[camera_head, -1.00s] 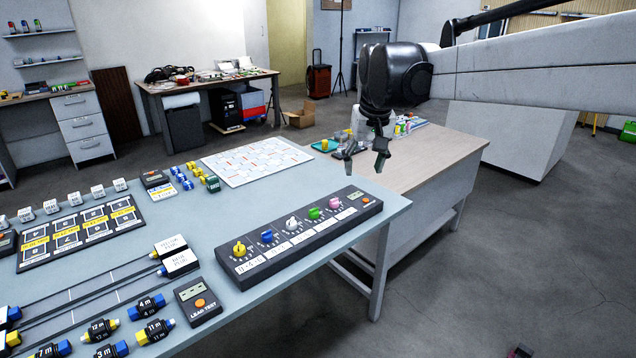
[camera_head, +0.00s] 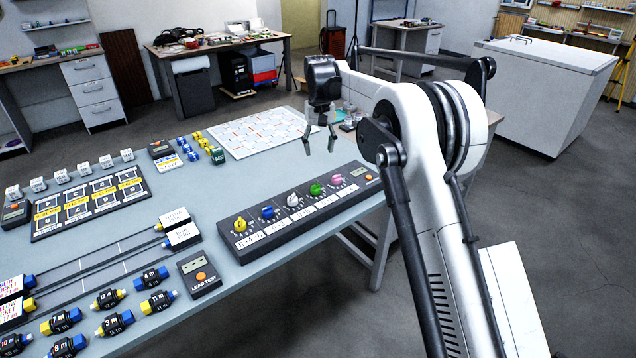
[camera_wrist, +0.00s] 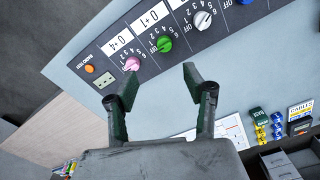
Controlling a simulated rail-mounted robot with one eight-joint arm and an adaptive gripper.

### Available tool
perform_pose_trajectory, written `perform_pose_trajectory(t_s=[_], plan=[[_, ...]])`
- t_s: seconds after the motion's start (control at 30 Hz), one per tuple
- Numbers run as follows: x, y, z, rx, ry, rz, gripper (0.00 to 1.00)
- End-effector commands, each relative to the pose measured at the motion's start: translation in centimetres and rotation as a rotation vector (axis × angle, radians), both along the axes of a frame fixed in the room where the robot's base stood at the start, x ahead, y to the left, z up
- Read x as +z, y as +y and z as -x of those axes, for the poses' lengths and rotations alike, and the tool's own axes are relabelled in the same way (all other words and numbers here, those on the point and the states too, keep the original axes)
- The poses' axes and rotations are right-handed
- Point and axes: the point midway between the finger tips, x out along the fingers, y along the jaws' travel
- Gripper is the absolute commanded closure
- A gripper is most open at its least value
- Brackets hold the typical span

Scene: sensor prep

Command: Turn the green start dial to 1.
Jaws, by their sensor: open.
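The green dial (camera_head: 315,189) sits on a dark control panel (camera_head: 247,251) on the blue-grey table, between a white dial (camera_head: 292,199) and a pink dial (camera_head: 338,179). The green dial also shows in the wrist view (camera_wrist: 164,44), with printed numbers beside it and a label reading "0+1" by it. I cannot read its exact setting. My gripper (camera_head: 320,147) is open and empty above the table, behind the panel and apart from the dials. In the wrist view its fingers (camera_wrist: 152,80) are spread, with the green dial beyond the gap between them.
Blue (camera_head: 267,212) and yellow (camera_head: 240,225) dials stand farther left on the panel. A patterned white board (camera_head: 255,133) lies behind it, with small yellow, blue and green blocks alongside. A lead tester (camera_head: 199,275) lies left of the panel.

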Motion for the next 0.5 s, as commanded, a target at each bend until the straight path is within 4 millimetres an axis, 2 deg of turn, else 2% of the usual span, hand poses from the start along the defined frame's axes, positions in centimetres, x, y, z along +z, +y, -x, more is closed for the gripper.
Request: perform_pose_trajectory(t_s=[0.2,0.37,0.5], plan=[[-2.3,1.5,-1.0,0.014,0.027,0.008,0.53],[-3.2,1.7,-1.0,0.016,0.032,0.009,0.53],[-4.9,1.7,-1.0,0.016,0.031,0.009,0.53]])
